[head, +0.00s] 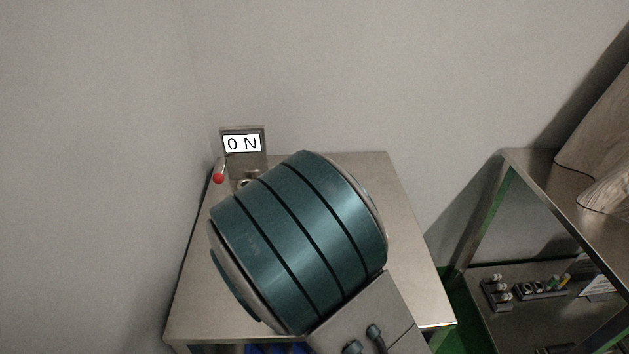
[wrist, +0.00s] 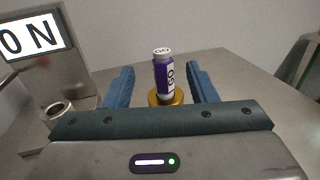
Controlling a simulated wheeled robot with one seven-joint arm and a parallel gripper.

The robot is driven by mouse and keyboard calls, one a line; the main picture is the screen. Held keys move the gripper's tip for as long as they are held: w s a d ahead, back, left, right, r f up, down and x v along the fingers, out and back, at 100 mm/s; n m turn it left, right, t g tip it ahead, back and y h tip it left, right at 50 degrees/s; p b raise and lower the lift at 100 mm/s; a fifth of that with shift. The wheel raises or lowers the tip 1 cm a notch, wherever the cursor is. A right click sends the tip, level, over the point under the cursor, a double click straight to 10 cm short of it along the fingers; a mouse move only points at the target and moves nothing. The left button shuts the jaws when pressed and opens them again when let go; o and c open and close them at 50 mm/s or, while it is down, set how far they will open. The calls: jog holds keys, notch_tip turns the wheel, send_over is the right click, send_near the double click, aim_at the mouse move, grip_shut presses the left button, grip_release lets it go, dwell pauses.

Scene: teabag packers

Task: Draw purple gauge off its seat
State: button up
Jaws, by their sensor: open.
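My gripper (wrist: 160,68) is open, with one blue finger on each side of the gauge and visible gaps between.
A grey box with an ON display (head: 242,144) and a red-knobbed lever (head: 218,177) stand at the back left of the metal table (head: 375,180). A metal ring (wrist: 58,111) is left of my gripper. A shelf (head: 530,170) with small items below stands at right.

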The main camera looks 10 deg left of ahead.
jog(key=w, duration=0.7)
jog(key=shift+w+d, duration=0.2)
jog(key=shift+w, duration=0.15)
jog(key=shift+c, duration=0.3)
grip_shut()
